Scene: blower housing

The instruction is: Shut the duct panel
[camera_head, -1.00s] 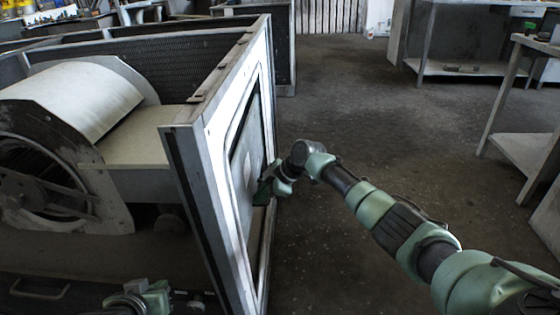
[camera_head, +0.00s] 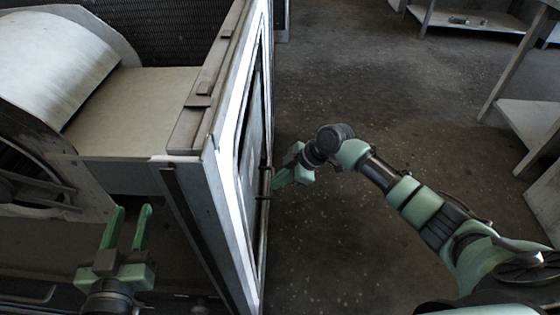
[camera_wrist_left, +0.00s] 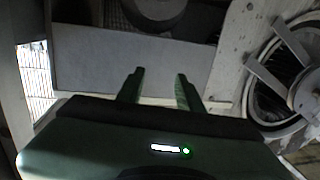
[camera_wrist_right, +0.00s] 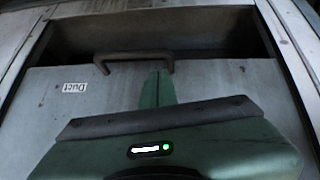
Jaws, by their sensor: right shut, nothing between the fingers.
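The duct panel (camera_wrist_right: 90,105) is a grey plate with a "Duct" label (camera_wrist_right: 75,88) and a bar handle (camera_wrist_right: 133,58) near its upper edge in the right wrist view. A dark gap (camera_wrist_right: 170,35) shows above it, inside the frame. In the head view the panel (camera_head: 251,150) is seen nearly edge-on in the housing's right side. My right gripper (camera_head: 275,180) is shut and empty beside the handle (camera_head: 264,184); its fingertips (camera_wrist_right: 158,76) overlap the handle in the right wrist view, contact unclear. My left gripper (camera_head: 131,212) is open and empty, left of the housing's near corner.
The blower housing (camera_head: 192,130) fills the left, with a curved blower cover (camera_head: 55,55) inside. The blower wheel (camera_wrist_left: 285,85) shows in the left wrist view. The floor (camera_head: 390,90) right of the housing is clear up to a bench (camera_head: 525,120) at the far right.

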